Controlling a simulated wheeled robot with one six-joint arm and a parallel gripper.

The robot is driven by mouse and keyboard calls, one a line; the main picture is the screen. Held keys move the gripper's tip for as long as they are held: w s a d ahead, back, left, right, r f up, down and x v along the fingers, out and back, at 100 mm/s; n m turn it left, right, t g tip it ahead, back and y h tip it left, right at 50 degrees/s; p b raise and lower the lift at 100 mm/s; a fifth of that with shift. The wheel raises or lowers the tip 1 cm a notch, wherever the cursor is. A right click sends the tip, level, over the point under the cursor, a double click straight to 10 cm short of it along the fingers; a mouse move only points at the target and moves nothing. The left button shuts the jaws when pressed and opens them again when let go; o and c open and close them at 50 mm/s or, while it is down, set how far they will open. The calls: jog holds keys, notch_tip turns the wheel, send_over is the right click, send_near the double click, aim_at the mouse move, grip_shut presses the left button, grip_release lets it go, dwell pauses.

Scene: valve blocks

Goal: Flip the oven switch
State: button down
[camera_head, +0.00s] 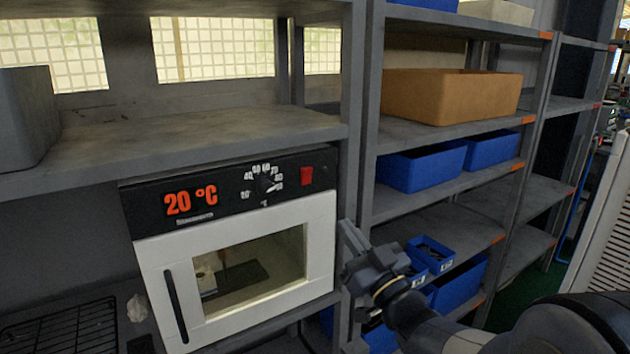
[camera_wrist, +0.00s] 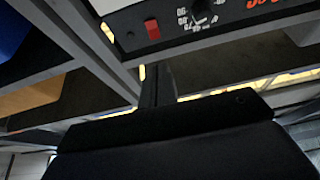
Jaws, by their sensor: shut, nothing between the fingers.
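The oven (camera_head: 319,235) stands on a shelf at the left, with a white front, a closed windowed door and a black top panel. Its red switch (camera_head: 306,176) is at the right end of that panel; it also shows at the top of the wrist view (camera_wrist: 152,28). My gripper (camera_head: 347,230) is shut and empty. It is below and to the right of the switch, near the oven's right edge, apart from the switch. In the wrist view its closed fingers (camera_wrist: 157,82) point toward the panel. I cannot tell which way the switch is set.
The dial (camera_head: 268,183) is left of the switch, and the display (camera_head: 190,200) reads 20 °C. A shelf board (camera_head: 200,150) lies just above the oven. A shelf upright (camera_head: 357,130) stands beside it. Blue bins (camera_head: 420,167) and an orange-brown box (camera_head: 450,95) fill shelves at the right.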

aim_at(305, 171)
jog(key=p+x, duration=0.5)
jog(key=x, duration=0.9)
jog(key=shift+w+a+r+g+p, duration=0.15)
jog(key=shift+r+g+p, duration=0.2)
jog(key=shift+p, duration=0.25)
jog(key=shift+f, duration=0.25)
